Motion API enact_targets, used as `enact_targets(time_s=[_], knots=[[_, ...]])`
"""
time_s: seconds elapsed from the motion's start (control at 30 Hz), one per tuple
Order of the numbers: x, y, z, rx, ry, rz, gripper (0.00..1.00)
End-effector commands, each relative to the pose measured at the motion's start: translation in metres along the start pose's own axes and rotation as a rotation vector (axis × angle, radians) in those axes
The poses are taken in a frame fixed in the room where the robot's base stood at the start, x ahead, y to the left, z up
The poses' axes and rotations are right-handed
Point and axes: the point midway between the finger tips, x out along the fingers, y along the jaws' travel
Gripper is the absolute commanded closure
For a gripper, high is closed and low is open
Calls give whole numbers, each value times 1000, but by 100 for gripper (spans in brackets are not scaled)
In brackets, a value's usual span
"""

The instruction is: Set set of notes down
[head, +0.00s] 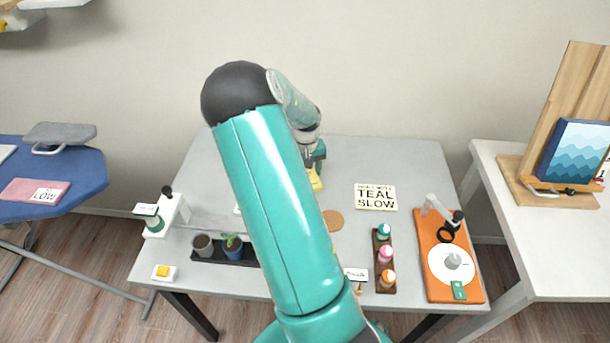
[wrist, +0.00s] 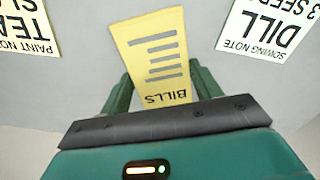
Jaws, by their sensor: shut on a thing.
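My gripper (wrist: 160,82) is shut on the set of notes (wrist: 158,60), a yellow slip with dark bars and the word BILLS. The slip sticks out beyond the green fingers over the grey desk. In the head view my gripper (head: 316,160) is over the back middle of the desk (head: 390,155), and a bit of the yellow notes (head: 316,182) shows beneath it. My arm hides part of the desk. I cannot tell whether the notes touch the desk top.
A TEAL SLOW paint note (head: 376,197) lies right of my gripper. A DILL sowing note (wrist: 265,28) also lies nearby. Potted plants (head: 232,246), a bottle rack (head: 384,262) and an orange board (head: 430,230) stand nearer the front. The back right desk area is bare.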

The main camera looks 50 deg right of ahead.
Motion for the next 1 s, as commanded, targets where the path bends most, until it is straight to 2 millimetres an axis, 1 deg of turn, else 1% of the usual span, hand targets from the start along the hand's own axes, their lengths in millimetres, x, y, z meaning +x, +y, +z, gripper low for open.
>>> enact_targets(time_s=[0.03, 0.1, 0.37, 0.7, 0.83, 1.0], knots=[[-8, -1, 5, -1, 3, -1, 66], [-18, -2, 13, 0, 4, -1, 66], [-51, -6, 43, 0, 3, -2, 66], [-73, -11, 95, -2, 3, -2, 66], [-80, -13, 110, -2, 3, -1, 66], [-85, -14, 123, -1, 2, -1, 66]])
